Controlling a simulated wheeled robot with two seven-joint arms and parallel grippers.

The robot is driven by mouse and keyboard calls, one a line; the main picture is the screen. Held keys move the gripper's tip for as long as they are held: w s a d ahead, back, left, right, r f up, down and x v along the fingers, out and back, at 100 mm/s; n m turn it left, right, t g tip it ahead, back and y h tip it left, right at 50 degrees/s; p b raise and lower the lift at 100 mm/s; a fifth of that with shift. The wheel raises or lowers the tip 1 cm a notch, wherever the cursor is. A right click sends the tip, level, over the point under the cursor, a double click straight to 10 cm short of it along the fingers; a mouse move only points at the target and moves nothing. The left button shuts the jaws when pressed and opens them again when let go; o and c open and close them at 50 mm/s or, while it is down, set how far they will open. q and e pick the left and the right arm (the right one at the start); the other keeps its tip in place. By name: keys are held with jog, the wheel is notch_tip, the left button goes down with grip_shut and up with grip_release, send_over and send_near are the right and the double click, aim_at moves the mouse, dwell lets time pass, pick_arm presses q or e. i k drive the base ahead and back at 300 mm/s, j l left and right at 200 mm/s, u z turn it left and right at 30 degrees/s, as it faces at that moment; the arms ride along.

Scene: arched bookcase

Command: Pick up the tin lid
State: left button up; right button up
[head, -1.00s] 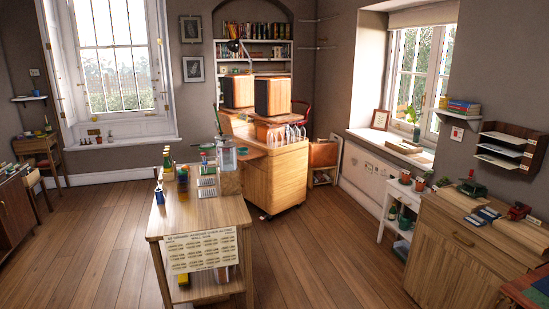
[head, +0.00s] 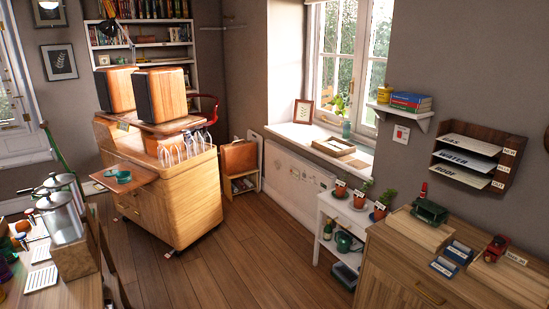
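I cannot pick out a tin lid for certain. Silver metal canisters (head: 62,222) with knobbed tops stand on the wooden table (head: 85,290) at the lower left. A small teal round object (head: 122,175) lies on the pulled-out board (head: 128,190) of the wooden desk; it is too small to tell what it is. Neither of my grippers shows in the head view.
The wooden desk (head: 190,210) with two speakers (head: 160,92) stands at centre left. A white shelf unit (head: 345,225) with potted plants and a wooden cabinet (head: 400,265) line the right wall. The floor (head: 235,265) between is clear.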

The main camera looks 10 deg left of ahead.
aim_at(111, 173)
jog(key=i+j+u, duration=0.1)
jog(key=i+u, duration=0.15)
jog(key=i, duration=0.3)
jog(key=i+u, duration=0.25)
jog(key=i, duration=0.3)
jog(key=i+l+u, duration=0.2)
jog(key=i, duration=0.35)
jog(key=i+l+u, duration=0.1)
jog(key=i+u, duration=0.15)
jog(key=i, duration=0.3)
jog(key=i+l+u, duration=0.25)
jog(key=i, duration=0.25)
